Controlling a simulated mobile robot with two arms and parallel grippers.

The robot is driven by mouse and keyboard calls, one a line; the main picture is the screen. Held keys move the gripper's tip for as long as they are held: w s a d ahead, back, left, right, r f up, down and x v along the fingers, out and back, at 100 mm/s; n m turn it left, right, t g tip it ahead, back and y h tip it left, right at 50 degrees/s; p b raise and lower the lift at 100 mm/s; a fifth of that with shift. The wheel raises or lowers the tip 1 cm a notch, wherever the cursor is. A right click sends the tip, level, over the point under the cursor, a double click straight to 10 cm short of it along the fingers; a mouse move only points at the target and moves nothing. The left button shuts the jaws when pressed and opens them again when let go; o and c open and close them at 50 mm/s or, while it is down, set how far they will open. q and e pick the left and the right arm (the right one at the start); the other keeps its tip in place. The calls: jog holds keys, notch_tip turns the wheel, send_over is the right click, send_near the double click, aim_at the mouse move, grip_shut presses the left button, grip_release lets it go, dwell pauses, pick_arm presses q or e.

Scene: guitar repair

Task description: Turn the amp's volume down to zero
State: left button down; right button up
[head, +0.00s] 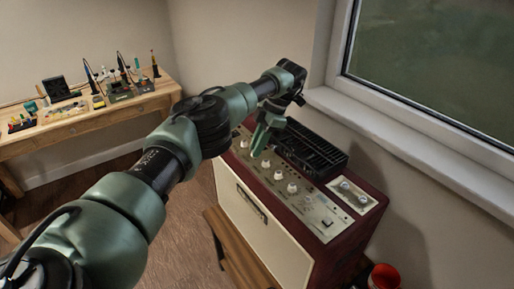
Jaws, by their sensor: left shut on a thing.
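The amp (246,214) is a dark red cabinet with a cream front, standing below the window. Its top panel (310,206) carries a row of white knobs, among them one knob (278,175) and another knob (292,188) to the right of my gripper. My left gripper (257,153) points down at the panel's left part, shut on a knob there that its fingers mostly hide. I cannot read the labels, so I cannot tell which knob is the volume. My right gripper is not in view.
A black slotted tray (312,150) sits on the amp behind the knobs. A small plate with two jacks or knobs (353,193) is at its right end. A wooden workbench (88,124) with tools stands at the left. A red container (383,277) is at the lower right.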

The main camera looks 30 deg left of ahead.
pick_arm(q)
jog(key=shift+r+n, duration=0.1)
jog(key=shift+n, duration=0.3)
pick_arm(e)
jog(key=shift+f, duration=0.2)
pick_arm(q)
jog(key=c, duration=1.3)
grip_release()
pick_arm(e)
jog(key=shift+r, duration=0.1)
